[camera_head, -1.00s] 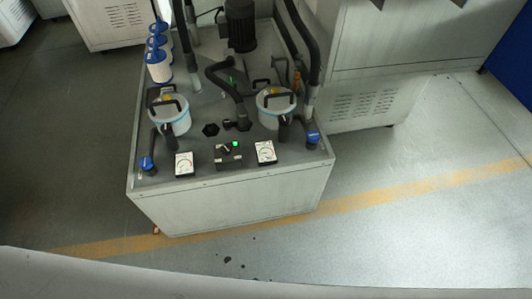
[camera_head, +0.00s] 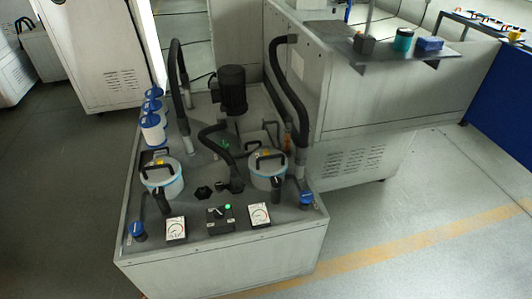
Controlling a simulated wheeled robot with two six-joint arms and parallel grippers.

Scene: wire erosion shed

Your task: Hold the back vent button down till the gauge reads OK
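The white filter unit (camera_head: 185,272) stands ahead with its tray top open to view. Two white canisters with blue rims and black handles sit on it, a left canister (camera_head: 161,183) and a right canister (camera_head: 268,183). Each lid has a small yellow spot, one on the left lid (camera_head: 155,153) and one on the right lid (camera_head: 266,154); I cannot tell whether these are vent buttons or which is the back one. A left gauge (camera_head: 175,228) and a right gauge (camera_head: 259,214) face up at the front edge; their readings are too small to read. Neither gripper is in view.
A switch box (camera_head: 220,219) with a lit green lamp sits between the gauges. Blue-handled valves (camera_head: 306,199) stand at the front corners. A black motor (camera_head: 232,90) and hoses rise behind. A large machine (camera_head: 375,90) stands at the right. Floor (camera_head: 430,220) is open front right.

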